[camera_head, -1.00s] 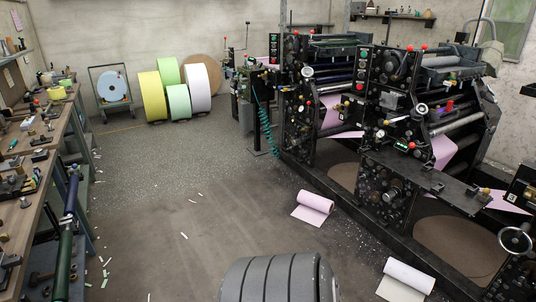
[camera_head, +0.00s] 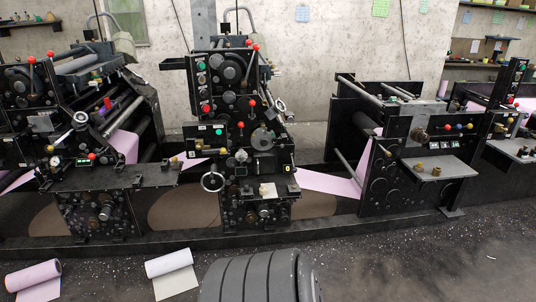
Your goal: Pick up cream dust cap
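A small cream-white piece (camera_head: 268,190) sits on the front of the middle press unit, low down near its right edge. It may be the cream dust cap, but it is too small to be sure. Neither of my grippers is in view.
The black press line (camera_head: 240,120) spans the view, with pink web running between units. A grey shelf (camera_head: 440,168) with brass pieces juts from the right unit. A pink roll (camera_head: 34,276) and a white roll (camera_head: 169,263) lie on the floor in front. The floor at right is mostly clear.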

